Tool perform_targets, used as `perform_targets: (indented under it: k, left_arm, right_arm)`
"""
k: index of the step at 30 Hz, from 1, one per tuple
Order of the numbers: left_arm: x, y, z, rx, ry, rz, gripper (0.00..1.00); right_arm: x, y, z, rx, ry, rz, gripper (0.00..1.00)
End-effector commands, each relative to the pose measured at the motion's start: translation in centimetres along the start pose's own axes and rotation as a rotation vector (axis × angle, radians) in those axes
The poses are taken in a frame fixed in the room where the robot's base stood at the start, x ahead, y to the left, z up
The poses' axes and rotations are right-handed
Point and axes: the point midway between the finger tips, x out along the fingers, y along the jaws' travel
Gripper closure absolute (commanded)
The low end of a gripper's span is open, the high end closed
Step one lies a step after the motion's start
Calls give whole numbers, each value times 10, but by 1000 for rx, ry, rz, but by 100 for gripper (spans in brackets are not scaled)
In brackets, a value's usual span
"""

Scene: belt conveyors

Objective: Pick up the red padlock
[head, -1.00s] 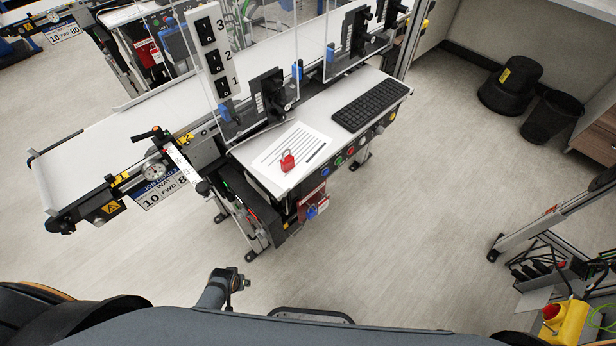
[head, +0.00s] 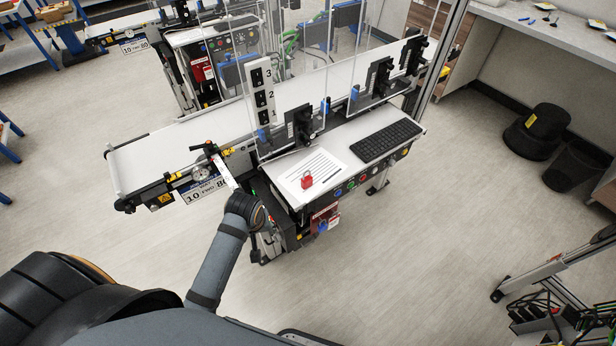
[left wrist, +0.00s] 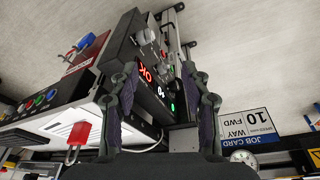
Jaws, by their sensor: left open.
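The red padlock (head: 307,182) lies on a white printed sheet (head: 322,164) on the conveyor's side shelf, near the shelf's front edge. It also shows in the left wrist view (left wrist: 78,133) at lower left, outside the fingers. My left gripper (left wrist: 162,100) is open and empty, its two dark fingers spread in front of the conveyor's control box. In the head view my left arm reaches up to the shelf's left end, and the fingers cannot be made out there. The padlock is right of the wrist and apart from it. My right gripper is not in view.
A black keyboard (head: 387,141) lies on the shelf right of the sheet. Clear upright panels and a switch post (head: 262,95) stand behind the shelf. A job card sign (head: 205,189) hangs left of my wrist. The floor in front is clear.

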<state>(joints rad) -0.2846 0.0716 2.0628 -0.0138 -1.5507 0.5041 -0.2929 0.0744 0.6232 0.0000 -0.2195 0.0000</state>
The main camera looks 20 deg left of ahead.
Motion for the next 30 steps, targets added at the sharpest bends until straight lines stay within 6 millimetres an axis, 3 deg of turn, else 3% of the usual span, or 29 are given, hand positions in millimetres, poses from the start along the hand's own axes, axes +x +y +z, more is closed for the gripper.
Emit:
perform_targets:
  k: [1, 4, 11, 17, 20, 24, 30]
  left_arm:
    - [-25, 2, -6, -16, 7, 4, 53]
    - [-65, 7, -17, -97, 11, 8, 53]
    - [-51, 28, -45, -416, -36, -11, 53]
    - [-51, 58, -83, -782, -83, -41, 53]
    - [-60, 86, -112, -1071, -120, -80, 53]
    - [-86, 124, -150, -1482, -152, -165, 53]
    - [-113, 149, -172, -1769, -150, -246, 53]
  right_arm:
    - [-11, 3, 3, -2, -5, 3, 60]
    - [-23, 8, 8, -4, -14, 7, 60]
    - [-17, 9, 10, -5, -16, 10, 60]
    - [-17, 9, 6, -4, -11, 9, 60]
    - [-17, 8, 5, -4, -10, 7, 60]
    - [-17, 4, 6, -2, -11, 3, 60]
    - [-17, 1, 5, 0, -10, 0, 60]
